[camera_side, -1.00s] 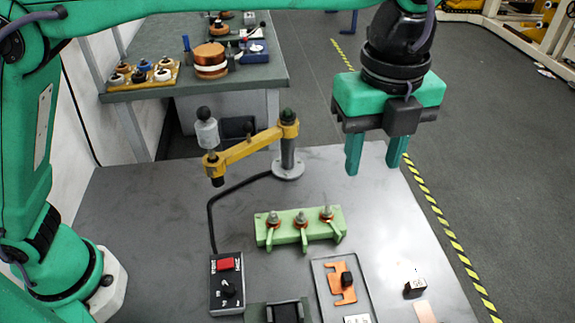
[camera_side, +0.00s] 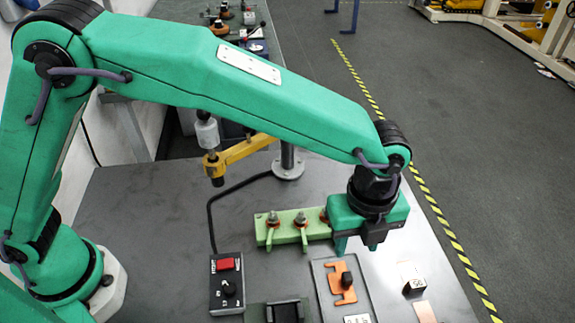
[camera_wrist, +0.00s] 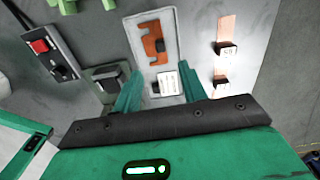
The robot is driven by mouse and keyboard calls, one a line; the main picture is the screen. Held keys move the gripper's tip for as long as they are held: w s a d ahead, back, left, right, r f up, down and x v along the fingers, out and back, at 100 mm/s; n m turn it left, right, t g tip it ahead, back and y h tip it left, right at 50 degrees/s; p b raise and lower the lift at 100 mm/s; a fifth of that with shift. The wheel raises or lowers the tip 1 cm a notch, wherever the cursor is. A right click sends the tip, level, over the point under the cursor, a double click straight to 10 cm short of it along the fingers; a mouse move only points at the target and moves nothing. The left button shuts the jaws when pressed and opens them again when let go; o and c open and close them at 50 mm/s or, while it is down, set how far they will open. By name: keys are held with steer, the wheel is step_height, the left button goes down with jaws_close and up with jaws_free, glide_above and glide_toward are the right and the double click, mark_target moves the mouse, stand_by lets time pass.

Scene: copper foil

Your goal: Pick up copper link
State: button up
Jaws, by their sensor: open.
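The copper link (camera_side: 342,285), a flat notched copper-orange plate with a black knob, lies in a shallow grey tray (camera_side: 322,275) near the front of the table. In the wrist view the link (camera_wrist: 153,42) shows ahead of my gripper (camera_wrist: 160,68), toward the top of the picture. In the side view my gripper (camera_side: 356,246) points down, above and beyond the tray. Its two green fingers are apart with nothing between them. The gripper is clear of the link.
A green fixture with terminals (camera_side: 298,226) stands just left of my gripper. A black switch box (camera_side: 228,284) and a dark block (camera_side: 285,312) are left of the tray. A small black block (camera_side: 413,286) and a copper strip (camera_side: 425,311) lie to its right.

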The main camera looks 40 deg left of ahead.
glide_above(348, 276)
steer(key=shift+f, duration=2.7)
steer(key=shift+f, duration=2.6)
jaws_close()
